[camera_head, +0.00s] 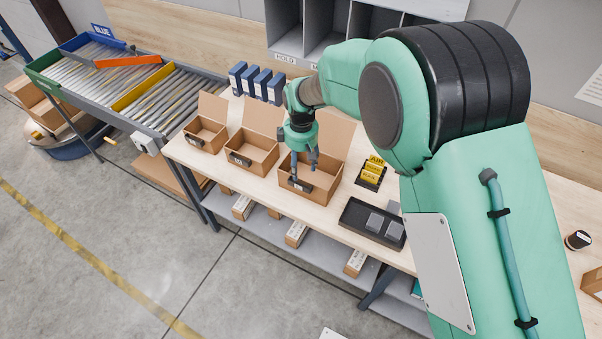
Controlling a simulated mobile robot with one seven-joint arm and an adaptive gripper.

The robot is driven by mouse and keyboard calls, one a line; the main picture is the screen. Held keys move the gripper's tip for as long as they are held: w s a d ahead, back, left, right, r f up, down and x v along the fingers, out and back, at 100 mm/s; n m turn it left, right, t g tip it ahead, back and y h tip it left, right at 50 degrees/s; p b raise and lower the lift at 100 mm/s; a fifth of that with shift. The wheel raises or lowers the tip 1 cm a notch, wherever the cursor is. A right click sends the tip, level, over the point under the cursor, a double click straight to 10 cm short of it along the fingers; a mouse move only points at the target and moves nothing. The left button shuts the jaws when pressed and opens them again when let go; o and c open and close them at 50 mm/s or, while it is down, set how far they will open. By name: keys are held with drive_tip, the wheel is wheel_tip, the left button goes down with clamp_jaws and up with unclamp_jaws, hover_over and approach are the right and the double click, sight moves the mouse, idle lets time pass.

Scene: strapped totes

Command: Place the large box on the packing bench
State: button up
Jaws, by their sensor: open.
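Three open brown boxes stand in a row on the light wooden packing bench (262,196), growing in size from left to right. The large box (320,194) is the rightmost, with its lid flap raised at the back and a dark tag on its front wall. The medium box (261,165) and the small box (209,141) are to its left. My gripper (304,168) points down at the large box, fingers apart, with one finger near the front wall by the tag. I cannot tell whether it touches the wall. My gripper hides part of the box's inside.
A black tray with grey blocks (371,223) and a yellow card holder (371,173) are right of the large box. Blue binders (256,82) stand behind. A roller conveyor (130,85) is at left. Small cartons (296,234) sit on the lower shelf. The floor in front is clear.

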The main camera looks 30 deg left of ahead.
drive_tip(key=shift+r, duration=1.75)
drive_tip(key=d+r+m+t+y, duration=0.1)
drive_tip(key=d+r+m, duration=0.3)
drive_tip(key=d+r, duration=0.9)
drive_tip(key=d+r+m+t, duration=0.1)
drive_tip(key=d+r+m, duration=0.3)
drive_tip(key=d+r, duration=0.9)
drive_tip(key=s+d+r+m+t, duration=0.15)
drive_tip(key=s+d, duration=0.25)
drive_tip(key=d, duration=0.4)
drive_tip(key=s+d+r+m, duration=0.2)
drive_tip(key=s+d+m, duration=0.1)
drive_tip(key=s+d, duration=0.3)
drive_tip(key=s+d+m+t+h, duration=0.1)
drive_tip(key=s+d+m, duration=0.4)
drive_tip(key=s+d, duration=0.7)
drive_tip(key=shift+s+t, duration=0.25)
drive_tip(key=shift+t, duration=0.3)
